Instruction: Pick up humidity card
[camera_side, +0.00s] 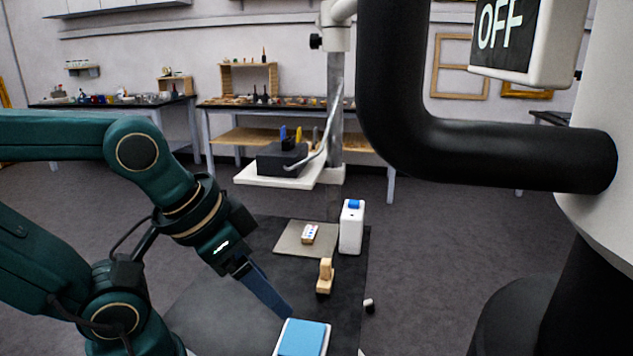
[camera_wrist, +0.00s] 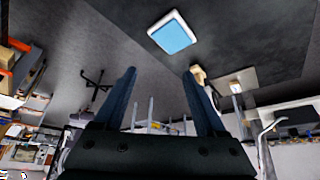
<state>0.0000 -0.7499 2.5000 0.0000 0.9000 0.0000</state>
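The humidity card (camera_side: 310,234) is a small pale card with coloured spots, lying on a grey-beige mat (camera_side: 290,249) on the dark table. In the wrist view a small pale shape on the mat, likely the card (camera_wrist: 237,88), shows to the right of my fingers. My gripper (camera_side: 287,311) points down toward the front of the table, well short of the card and beside a blue-topped white tray. In the wrist view my gripper (camera_wrist: 159,72) has its two fingers wide apart with nothing between them.
The white tray with a blue pad (camera_side: 303,339) is at the table's front. A wooden block-like piece (camera_side: 325,277) stands between it and the mat. A white box with a blue top (camera_side: 351,228) stands at the mat's right edge. A thick black pipe (camera_side: 480,160) crosses the upper right.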

